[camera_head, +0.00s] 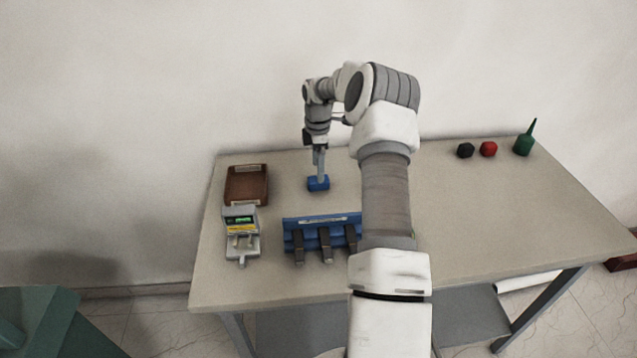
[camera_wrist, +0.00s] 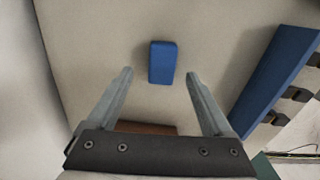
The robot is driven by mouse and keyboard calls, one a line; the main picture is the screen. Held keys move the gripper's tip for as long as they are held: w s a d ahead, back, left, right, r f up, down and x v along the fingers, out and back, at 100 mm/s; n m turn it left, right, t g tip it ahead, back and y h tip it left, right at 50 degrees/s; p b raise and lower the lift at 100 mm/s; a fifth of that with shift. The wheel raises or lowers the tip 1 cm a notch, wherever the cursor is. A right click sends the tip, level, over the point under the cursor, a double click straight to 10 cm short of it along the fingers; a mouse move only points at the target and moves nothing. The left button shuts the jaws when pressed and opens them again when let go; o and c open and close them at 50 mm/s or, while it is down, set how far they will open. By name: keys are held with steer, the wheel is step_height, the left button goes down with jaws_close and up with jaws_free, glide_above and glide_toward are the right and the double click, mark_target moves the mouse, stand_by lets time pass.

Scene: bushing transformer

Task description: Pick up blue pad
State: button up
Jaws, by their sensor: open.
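The blue pad (camera_head: 318,184) is a small blue block lying on the table behind the blue rack. In the wrist view the blue pad (camera_wrist: 162,62) lies flat, centred ahead of the fingertips. My gripper (camera_head: 319,173) points down directly over the pad in the head view. In the wrist view my gripper (camera_wrist: 160,73) is open, with one finger to each side of the pad's line and nothing between them. Whether the fingertips are level with the pad is hard to tell.
A blue rack with dark hooks (camera_head: 305,235) stands in front of the pad. A brown tray (camera_head: 246,184) and a meter-like device (camera_head: 240,232) are at the left. A black item (camera_head: 465,150), a red item (camera_head: 488,149) and a green bottle (camera_head: 523,145) stand far right on the table (camera_head: 480,210).

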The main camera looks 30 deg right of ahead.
mark_target(314, 186)
step_height(314, 186, down, 5)
steer(key=shift+s+r+p, duration=0.1)
steer(key=shift+s+p, duration=0.05)
steer(key=shift+p, duration=0.2)
jaws_close()
